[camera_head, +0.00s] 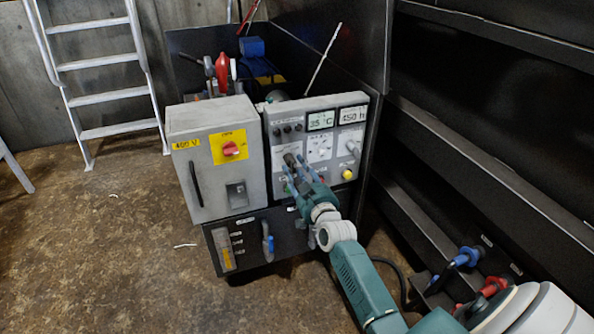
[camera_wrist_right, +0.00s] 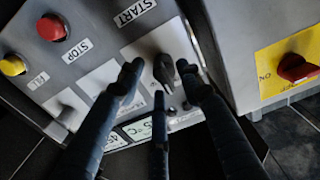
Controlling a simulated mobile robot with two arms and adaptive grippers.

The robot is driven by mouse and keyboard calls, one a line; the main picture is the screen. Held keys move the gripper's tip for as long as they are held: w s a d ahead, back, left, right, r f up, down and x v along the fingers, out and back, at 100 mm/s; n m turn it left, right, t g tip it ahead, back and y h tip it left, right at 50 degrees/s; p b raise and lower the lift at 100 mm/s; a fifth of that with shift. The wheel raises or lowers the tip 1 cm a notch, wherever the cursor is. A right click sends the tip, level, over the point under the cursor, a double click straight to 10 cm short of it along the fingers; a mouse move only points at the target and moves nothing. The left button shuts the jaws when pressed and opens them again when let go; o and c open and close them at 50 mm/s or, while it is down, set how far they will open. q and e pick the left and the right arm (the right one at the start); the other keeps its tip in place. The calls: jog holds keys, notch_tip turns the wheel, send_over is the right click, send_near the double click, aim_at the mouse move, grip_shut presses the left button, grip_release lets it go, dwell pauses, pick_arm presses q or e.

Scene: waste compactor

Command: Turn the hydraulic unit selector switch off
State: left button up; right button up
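The hydraulic unit's grey control panel (camera_head: 292,113) faces me in the head view, with two displays at its top. My right gripper (camera_head: 294,163) is at the panel's left part. In the right wrist view, a black selector knob (camera_wrist_right: 164,70) sits on the panel (camera_wrist_right: 100,62), beside the START label. My right gripper (camera_wrist_right: 161,76) has its dark fingers spread around this knob, with gaps visible on both sides. Whether any finger touches it I cannot tell. In the head view the gripper hides the knob. My left gripper is not in view.
A grey cabinet (camera_head: 213,180) with a red rotary switch (camera_head: 231,149) on a yellow plate adjoins the panel on the left. A yellow button (camera_head: 348,174) is at its lower right. A red STOP button (camera_wrist_right: 51,27) shows in the wrist view. Dark metal structure stands at right.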

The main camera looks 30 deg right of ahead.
jog(key=v, duration=1.2)
jog(key=shift+f, duration=0.1)
